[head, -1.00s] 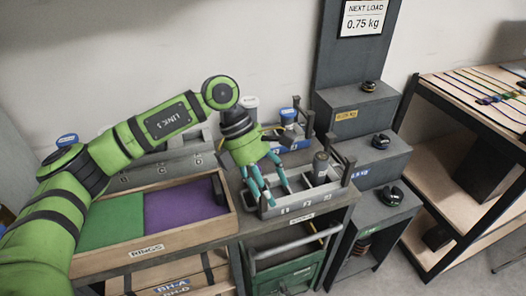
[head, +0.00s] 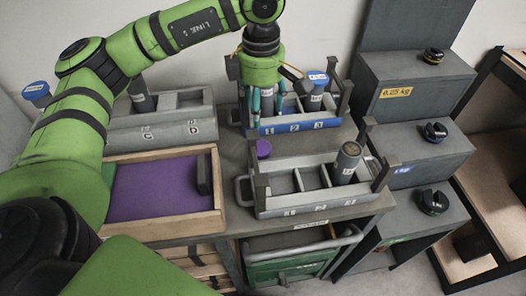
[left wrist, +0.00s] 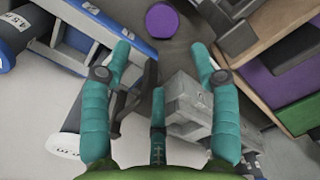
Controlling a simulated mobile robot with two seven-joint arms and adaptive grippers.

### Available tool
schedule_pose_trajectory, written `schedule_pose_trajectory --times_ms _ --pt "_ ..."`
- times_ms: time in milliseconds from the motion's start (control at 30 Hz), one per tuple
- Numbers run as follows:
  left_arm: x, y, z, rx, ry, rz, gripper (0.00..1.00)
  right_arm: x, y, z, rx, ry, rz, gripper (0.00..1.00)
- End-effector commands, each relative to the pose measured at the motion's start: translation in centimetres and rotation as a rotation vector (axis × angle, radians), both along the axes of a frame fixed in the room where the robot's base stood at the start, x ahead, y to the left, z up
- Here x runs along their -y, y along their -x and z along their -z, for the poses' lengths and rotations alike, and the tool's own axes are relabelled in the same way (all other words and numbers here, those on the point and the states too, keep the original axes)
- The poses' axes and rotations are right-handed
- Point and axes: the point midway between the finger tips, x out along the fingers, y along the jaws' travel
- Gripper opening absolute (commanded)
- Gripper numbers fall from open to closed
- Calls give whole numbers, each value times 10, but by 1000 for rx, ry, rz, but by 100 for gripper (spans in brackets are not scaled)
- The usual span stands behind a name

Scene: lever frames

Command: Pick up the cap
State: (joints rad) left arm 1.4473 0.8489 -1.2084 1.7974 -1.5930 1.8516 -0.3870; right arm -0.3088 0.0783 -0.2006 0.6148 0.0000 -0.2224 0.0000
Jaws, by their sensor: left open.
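A small purple cap (head: 263,149) lies flat on the grey table, between the blue rack behind it and the grey rack in front. It also shows at the top of the left wrist view (left wrist: 162,19). My left gripper (head: 267,112) hangs over the left part of the blue rack, behind the cap and apart from it. Its teal fingers point down. In the left wrist view the gripper (left wrist: 160,55) is spread open with nothing between the fingers, and the cap is beyond the fingertips. My right gripper is not in view.
The blue rack (head: 299,127) holds a blue-capped cylinder (head: 317,92). The grey front rack (head: 316,200) holds a grey cylinder (head: 346,164) and has upright end posts. A wooden tray (head: 162,236) with purple lining is at left. Stepped grey blocks (head: 418,111) stand right.

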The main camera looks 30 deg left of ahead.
Motion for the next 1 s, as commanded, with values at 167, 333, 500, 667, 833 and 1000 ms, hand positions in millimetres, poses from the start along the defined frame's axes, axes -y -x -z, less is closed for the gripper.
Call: schedule_pose_trajectory --times_ms 167,333,500,667,833,1000 --pt "0 1 24 -5 -1 0 62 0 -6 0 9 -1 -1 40" --pt "0 1 53 -5 -1 0 62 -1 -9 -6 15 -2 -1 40" --pt "0 1 69 -2 1 0 62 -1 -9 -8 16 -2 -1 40" --pt "-1 3 83 -5 -1 -1 62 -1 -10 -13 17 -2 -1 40" --pt "-2 4 109 -4 1 -1 62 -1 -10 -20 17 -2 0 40" --pt "-2 4 123 -2 1 0 62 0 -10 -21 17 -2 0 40"
